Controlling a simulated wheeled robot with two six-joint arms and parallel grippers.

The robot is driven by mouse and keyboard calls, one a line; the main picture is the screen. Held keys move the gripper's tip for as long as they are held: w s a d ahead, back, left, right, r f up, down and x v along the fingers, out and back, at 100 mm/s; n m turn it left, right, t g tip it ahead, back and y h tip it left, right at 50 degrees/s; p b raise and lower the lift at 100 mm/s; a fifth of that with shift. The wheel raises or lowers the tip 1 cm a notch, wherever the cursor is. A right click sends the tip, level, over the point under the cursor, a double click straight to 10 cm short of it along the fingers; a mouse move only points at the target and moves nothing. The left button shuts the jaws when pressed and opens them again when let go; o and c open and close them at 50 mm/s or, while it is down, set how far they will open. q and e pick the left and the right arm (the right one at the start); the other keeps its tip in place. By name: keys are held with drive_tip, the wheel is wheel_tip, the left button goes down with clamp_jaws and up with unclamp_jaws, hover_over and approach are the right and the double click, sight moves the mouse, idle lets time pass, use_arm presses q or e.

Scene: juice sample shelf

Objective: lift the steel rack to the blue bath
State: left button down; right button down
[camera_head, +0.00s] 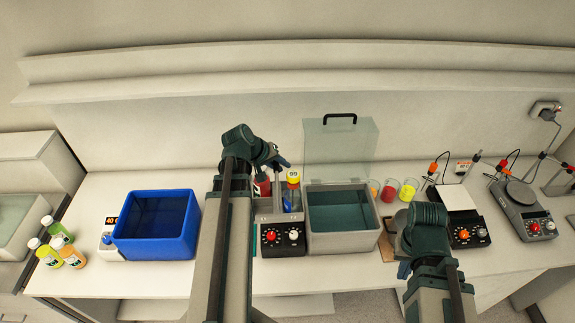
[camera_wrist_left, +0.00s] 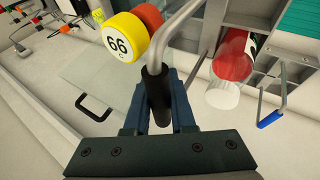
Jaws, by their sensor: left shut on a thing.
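The steel rack (camera_head: 268,217) is mostly hidden behind my left arm in the head view, just left of the grey bath. In the left wrist view my left gripper (camera_wrist_left: 157,108) is shut on the black grip (camera_wrist_left: 156,85) of a bent steel handle. A yellow-capped bottle marked 66 (camera_wrist_left: 124,41) and a red bottle with a white end (camera_wrist_left: 231,62) are close by. The blue bath (camera_head: 178,253) stands left of my left arm, open and holding dark liquid. My right arm comes in at lower right; its right gripper (camera_head: 405,269) is not clearly visible.
The grey bath (camera_head: 341,244) has a raised clear lid (camera_head: 340,150). A knob box (camera_head: 283,241) stands in front of the rack. Several juice bottles (camera_head: 61,245) stand left of the blue bath. Cups and instruments fill the right side. A blue-gripped handle (camera_wrist_left: 271,118) is in the wrist view.

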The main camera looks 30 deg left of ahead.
use_arm(q)
drive_tip(key=shift+s+a, duration=0.65)
drive_tip(key=shift+a, duration=0.3)
drive_tip(key=shift+s+a, duration=0.6)
drive_tip(key=shift+a, duration=0.3)
drive_tip(key=s+a, duration=0.7)
drive_tip(key=a, duration=0.4)
drive_tip(key=shift+s+a, duration=0.3)
drive_tip(key=shift+s, duration=0.1)
drive_tip(key=shift+a, duration=0.1)
drive_tip(key=s+a, duration=0.8)
drive_tip(key=a, duration=0.3)
drive_tip(key=shift+a, duration=0.15)
idle(0.9)
drive_tip(key=shift+w, duration=0.1)
